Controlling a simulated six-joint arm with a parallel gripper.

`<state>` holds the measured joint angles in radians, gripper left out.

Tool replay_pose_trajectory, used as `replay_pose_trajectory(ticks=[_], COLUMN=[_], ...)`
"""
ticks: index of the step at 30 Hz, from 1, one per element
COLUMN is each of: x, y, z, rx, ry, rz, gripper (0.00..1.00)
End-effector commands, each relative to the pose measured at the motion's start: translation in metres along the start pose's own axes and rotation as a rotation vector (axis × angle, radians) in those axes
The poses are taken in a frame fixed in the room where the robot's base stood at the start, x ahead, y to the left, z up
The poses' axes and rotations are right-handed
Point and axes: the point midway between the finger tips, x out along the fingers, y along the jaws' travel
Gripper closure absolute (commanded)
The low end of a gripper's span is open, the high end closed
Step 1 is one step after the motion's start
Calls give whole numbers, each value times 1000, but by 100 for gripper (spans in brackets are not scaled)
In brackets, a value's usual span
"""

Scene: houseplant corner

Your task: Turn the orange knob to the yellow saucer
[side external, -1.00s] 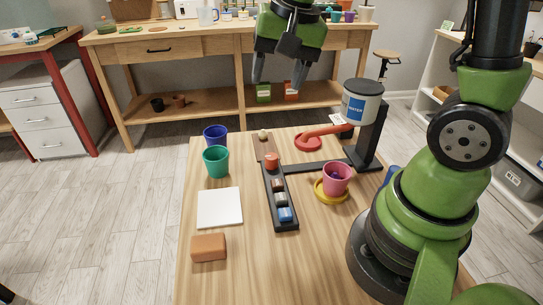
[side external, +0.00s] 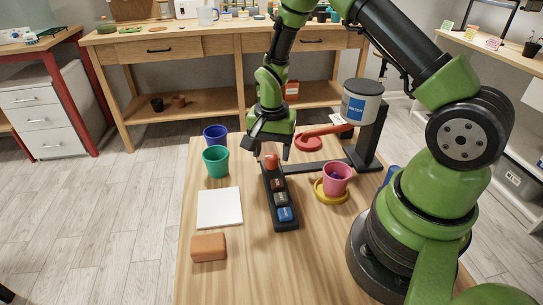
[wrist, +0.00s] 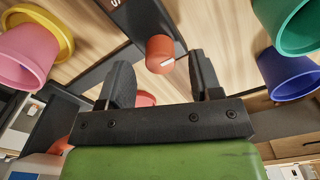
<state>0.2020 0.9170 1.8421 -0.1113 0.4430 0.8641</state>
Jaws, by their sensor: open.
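The orange knob (side external: 271,161) stands at the far end of a black panel (side external: 268,190). In the wrist view the knob (wrist: 160,50) has a short white mark on its top. My gripper (side external: 268,154) is open, fingers pointing down, just above and around the knob. In the wrist view the knob shows in line with the gap between the fingers (wrist: 161,75); contact is not visible. The yellow saucer (side external: 319,194) lies right of the panel with a pink pot (side external: 337,177) on it. It also shows at upper left in the wrist view (wrist: 64,27).
A water tank (side external: 361,104) on a black post has a red-orange spout (side external: 325,131) reaching over a red saucer (side external: 308,146), close to my gripper's right. Green (side external: 216,163) and blue (side external: 214,133) cups, a white tile (side external: 219,208) and an orange-brown block (side external: 208,248) stand left.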

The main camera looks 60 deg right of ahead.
Motion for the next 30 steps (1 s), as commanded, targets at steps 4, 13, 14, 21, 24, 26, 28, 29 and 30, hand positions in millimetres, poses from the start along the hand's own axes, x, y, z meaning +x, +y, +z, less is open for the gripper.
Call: replay_pose_trajectory(ticks=[4,13,14,21,24,26,28,29,30], x=[17,23,23,22,22,22,22,22,22], y=[0,0,0,0,0,0,-1,-1,-1], z=[0,0,0,0,0,0,0,0,0], rx=[-1,-1,-1,-1,-1,-3,-9,-13,-21], ry=[0,1,1,1,1,1,1,1,1], rz=[0,-2,-2,-2,-2,-2,-2,-2,-2], gripper=[41,41,41,85,90,90,90,90,90])
